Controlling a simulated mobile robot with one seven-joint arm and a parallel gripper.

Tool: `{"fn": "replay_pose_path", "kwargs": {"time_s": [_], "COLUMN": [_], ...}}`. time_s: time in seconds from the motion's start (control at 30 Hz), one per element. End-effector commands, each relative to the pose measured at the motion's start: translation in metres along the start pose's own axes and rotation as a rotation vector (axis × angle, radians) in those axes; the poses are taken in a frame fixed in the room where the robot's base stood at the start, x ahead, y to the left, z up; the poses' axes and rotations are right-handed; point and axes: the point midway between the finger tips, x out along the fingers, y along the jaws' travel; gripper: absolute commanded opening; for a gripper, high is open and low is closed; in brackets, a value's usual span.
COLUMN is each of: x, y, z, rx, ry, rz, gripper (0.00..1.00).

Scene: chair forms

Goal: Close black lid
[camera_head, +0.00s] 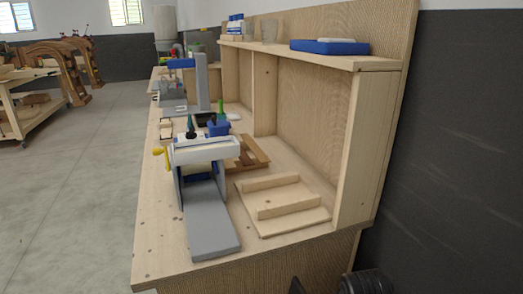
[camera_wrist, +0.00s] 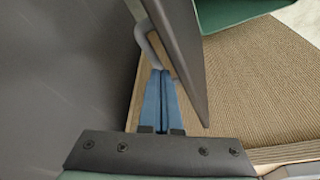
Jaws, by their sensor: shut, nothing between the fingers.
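In the wrist view, a dark flat panel (camera_wrist: 182,48) stands tilted just in front of and to the right of my fingers; it looks like the black lid, seen partly from its side. A curved grey handle-like piece (camera_wrist: 147,42) is at its left side. My gripper (camera_wrist: 161,74) has blue fingers pressed together with nothing between them. The fingertips are close to the grey piece and the panel's left edge; I cannot tell whether they touch. What the panel is fixed to is hidden. In the head view I cannot make out the lid or my gripper's fingers.
A wooden workbench (camera_head: 152,245) holds a white and blue machine (camera_head: 205,148) with a grey ramp (camera_head: 210,225) and a wooden jig (camera_head: 280,204). A blue box (camera_head: 328,47) sits on the shelf. In the wrist view, a green object (camera_wrist: 235,10) lies beyond a wood-grained surface (camera_wrist: 260,85).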

Motion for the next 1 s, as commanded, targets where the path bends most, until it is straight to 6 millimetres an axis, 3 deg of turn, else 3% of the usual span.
{"fn": "replay_pose_path", "kwargs": {"time_s": [0.5, 1.0], "x": [0.037, 0.036], "y": [-0.003, -0.047], "z": [0.015, 0.041], "rx": [-0.002, -0.007], "ry": [-0.009, -0.021], "rz": [-0.003, -0.010], "gripper": [0.00, 0.00]}}
